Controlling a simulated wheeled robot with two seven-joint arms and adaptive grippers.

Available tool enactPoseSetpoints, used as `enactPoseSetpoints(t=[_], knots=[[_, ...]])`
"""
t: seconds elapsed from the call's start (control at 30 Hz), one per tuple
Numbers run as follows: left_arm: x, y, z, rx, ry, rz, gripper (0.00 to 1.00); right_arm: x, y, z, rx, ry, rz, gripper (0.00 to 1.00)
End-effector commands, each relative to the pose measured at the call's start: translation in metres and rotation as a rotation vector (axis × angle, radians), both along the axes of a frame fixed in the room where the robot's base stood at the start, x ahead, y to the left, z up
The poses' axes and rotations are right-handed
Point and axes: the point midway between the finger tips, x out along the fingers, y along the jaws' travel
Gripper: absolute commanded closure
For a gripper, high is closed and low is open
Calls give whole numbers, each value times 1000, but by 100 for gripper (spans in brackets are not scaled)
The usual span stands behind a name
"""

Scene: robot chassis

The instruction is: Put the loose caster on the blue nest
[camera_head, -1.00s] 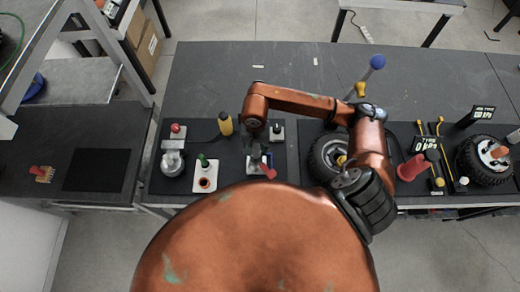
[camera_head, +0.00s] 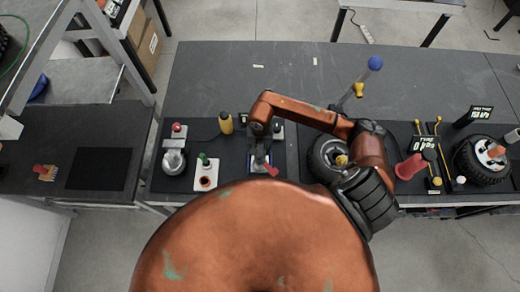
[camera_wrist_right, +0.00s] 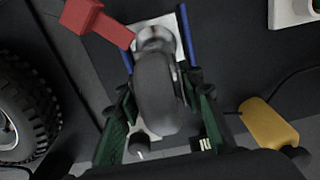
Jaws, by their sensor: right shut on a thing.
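My right gripper (camera_wrist_right: 158,118) is shut on the caster (camera_wrist_right: 156,92), a dark grey wheel with a metal fork, between its green-lined fingers. The caster lies directly over the blue nest (camera_wrist_right: 188,45), a pale plate with blue side rails. I cannot tell whether the caster touches the plate. In the head view the right gripper (camera_head: 260,163) points down over the nest (camera_head: 249,162) and mostly covers it and the caster. My left gripper is not in view.
A red-handled part (camera_wrist_right: 95,20) sits close beside the nest. A tyre (camera_head: 325,157) is to the right, and a white plate with a green-topped part (camera_head: 205,175) to the left.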

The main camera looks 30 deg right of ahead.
Motion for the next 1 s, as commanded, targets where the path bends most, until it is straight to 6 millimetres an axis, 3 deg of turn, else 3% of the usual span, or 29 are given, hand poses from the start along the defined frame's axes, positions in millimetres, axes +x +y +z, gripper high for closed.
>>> enactPoseSetpoints(t=[0.07, 0.1, 0.3, 0.73, 1.0], knots=[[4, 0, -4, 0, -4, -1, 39, 1, 0, -3, -1, -1, 0, 100], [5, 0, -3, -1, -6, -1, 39, 0, 0, -2, -1, 1, 0, 64], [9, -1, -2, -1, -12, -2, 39, 0, 0, -2, 0, 0, 0, 50], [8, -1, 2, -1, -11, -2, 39, 1, 0, 5, 0, -2, 1, 48], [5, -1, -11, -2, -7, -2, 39, 2, -1, 56, -3, -6, 2, 48]])
